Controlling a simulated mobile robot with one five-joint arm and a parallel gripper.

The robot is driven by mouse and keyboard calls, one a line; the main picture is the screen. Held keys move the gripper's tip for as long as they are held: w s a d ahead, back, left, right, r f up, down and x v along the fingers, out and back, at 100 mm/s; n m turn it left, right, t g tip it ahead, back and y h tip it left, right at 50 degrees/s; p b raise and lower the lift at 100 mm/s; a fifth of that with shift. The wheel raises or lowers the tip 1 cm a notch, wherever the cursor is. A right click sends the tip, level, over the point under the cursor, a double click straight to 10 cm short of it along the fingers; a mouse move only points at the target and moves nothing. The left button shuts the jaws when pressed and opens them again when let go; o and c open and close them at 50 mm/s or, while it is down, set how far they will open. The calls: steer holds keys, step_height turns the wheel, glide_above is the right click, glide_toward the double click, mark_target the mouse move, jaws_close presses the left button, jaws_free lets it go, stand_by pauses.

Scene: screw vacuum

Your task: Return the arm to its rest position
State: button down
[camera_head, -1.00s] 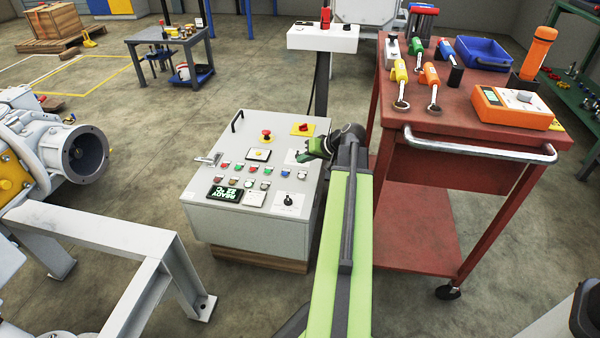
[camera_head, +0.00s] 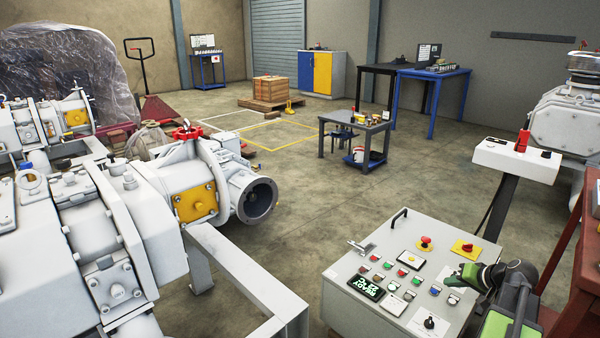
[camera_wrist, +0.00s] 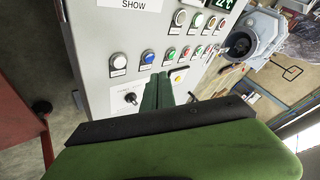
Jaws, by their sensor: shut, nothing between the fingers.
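My gripper (camera_head: 464,276) is at the lower right of the head view, over the right part of the grey control panel (camera_head: 365,318). In the wrist view its green fingers (camera_wrist: 158,90) are together, with nothing held between them. Behind them the panel face (camera_wrist: 98,60) shows several coloured buttons and a black rotary switch (camera_wrist: 130,98). I cannot tell whether the fingertips touch the panel. My arm reaches in from the bottom right edge of the head view.
A large white pump with an open round flange (camera_head: 262,199) stands at the left. A white pedestal box (camera_head: 517,158) rises behind the panel. Part of a red cart (camera_head: 578,305) stands at the right edge. Open floor lies in the middle, before a small grey table (camera_head: 357,122).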

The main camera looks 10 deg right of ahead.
steer(key=w+a+f+n+g, duration=0.1)
steer(key=w+a, duration=0.1)
steer(key=a, duration=0.5)
steer(key=w+a+f+n+g+y, duration=0.1)
steer(key=w+a, duration=0.1)
steer(key=a, duration=0.5)
steer(key=w+a+f+n+g, duration=0.1)
steer(key=w+a+f+g, duration=0.1)
steer(key=a, duration=0.5)
steer(key=s+a+f+n+g+h, duration=0.1)
steer(key=s+a+n+g, duration=0.1)
steer(key=a, duration=1)
steer(key=s+a+f+n+g+h, duration=0.1)
steer(key=s+a+f+n+g, duration=0.15)
steer(key=a, duration=0.85)
step_height(320, 180, up, 39)
steer(key=a+p, duration=0.1)
steer(key=p, duration=3.7)
steer(key=shift+w+h, duration=0.25)
steer(key=shift+h, duration=0.05)
steer(key=c, duration=2.1)
jaws_free()
steer(key=shift+a+f+m, duration=0.1)
steer(key=shift+m, duration=0.15)
steer(key=shift+c, duration=0.2)
